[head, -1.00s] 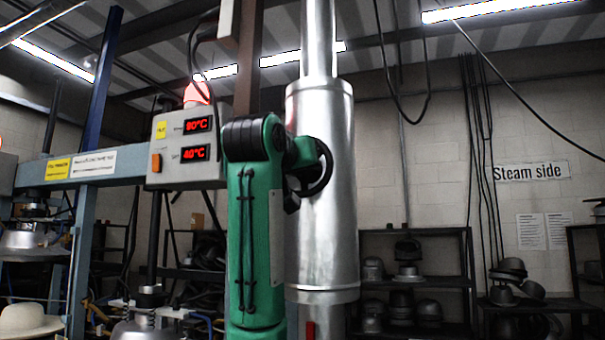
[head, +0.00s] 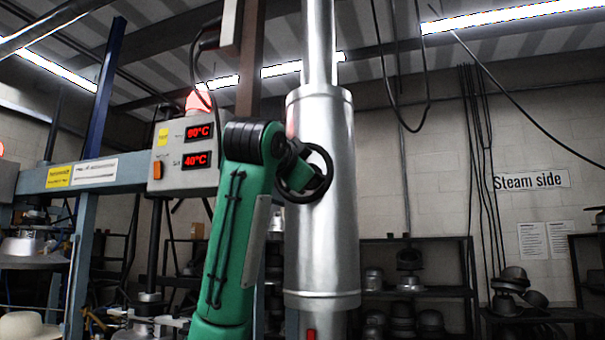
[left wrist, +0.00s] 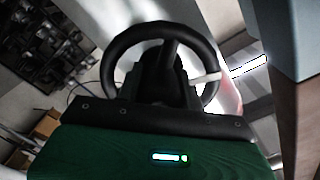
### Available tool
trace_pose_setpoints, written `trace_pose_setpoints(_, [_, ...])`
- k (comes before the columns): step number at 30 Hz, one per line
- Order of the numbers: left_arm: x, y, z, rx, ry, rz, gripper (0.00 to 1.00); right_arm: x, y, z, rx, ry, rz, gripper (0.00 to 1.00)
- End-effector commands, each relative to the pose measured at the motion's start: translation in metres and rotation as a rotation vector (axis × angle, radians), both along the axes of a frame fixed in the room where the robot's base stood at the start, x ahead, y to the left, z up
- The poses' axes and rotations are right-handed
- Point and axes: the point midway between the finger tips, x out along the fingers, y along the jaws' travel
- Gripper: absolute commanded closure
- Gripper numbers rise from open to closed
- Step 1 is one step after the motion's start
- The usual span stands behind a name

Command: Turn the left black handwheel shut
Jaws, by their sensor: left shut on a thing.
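A black handwheel (head: 329,172) stands in front of the shiny metal cylinder (head: 322,240) in the head view. Only one handwheel shows there. My left gripper (head: 292,178), at the end of my green arm, is shut on the handwheel at its left side and covers part of it. The left wrist view shows the round rim of the handwheel (left wrist: 150,33) close ahead, with dark parts across its middle. The exact grip of the fingertips is hard to make out there. My right gripper is not in view.
Open room lies right of the cylinder.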

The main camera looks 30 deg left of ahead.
Motion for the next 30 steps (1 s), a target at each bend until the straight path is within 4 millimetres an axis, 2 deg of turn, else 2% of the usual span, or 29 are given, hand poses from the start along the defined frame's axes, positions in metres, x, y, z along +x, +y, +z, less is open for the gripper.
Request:
trace_pose_setpoints(14, [0.000, 0.000, 0.001, 0.441, 0.109, 0.000, 0.85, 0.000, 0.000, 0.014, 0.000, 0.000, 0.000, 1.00])
trace_pose_setpoints(30, [0.001, 0.000, 0.002, 0.927, 0.227, -0.002, 0.85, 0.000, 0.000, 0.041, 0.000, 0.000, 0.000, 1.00])
